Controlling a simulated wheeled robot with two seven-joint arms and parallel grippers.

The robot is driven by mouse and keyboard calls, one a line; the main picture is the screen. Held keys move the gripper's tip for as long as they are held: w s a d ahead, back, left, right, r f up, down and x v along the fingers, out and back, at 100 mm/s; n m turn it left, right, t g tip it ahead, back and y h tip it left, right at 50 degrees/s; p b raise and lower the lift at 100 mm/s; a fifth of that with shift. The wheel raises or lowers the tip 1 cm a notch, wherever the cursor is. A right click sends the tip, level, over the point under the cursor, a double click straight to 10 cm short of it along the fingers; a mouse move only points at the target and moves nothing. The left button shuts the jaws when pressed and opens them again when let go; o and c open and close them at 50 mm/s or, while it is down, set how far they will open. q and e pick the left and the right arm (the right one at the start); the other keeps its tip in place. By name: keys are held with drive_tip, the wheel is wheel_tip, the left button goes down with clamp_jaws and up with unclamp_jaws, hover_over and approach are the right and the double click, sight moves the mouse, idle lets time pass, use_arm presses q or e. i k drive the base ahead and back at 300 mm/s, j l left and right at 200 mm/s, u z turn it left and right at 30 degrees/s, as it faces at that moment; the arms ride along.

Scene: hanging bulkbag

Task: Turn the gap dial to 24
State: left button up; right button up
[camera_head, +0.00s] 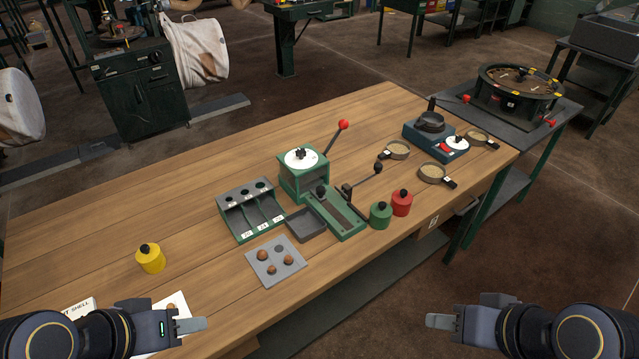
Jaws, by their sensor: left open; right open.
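A green machine (304,181) stands mid-table with a white round dial (301,159) on its top. A black knob sits at the dial's centre. The dial's numbers are too small to read. A second, smaller white dial (457,143) is on a blue device (436,139) at the back right; no label shows which one is the gap dial. My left gripper (190,325) is open and empty at the lower left, over the table's front edge. My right gripper (440,321) is open and empty at the lower right, in front of the table. Both are far from the dials.
A lever with a red ball (343,125) rises beside the green machine. A green sorting tray (250,211), a dark tray (306,226), a plate with nuts (276,262) and green (380,215) and red (402,203) canisters crowd around it. A yellow canister (151,258) stands left. The table's left back is clear.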

sight(301, 153)
drive_tip(key=i+l+u, duration=0.2)
drive_tip(key=u, duration=0.15)
drive_tip(key=i+l+u, duration=0.2)
drive_tip(key=l+u, duration=0.15)
drive_tip(key=i+l+u, duration=0.15)
drive_tip(key=l+u, duration=0.25)
drive_tip(key=j, duration=0.1)
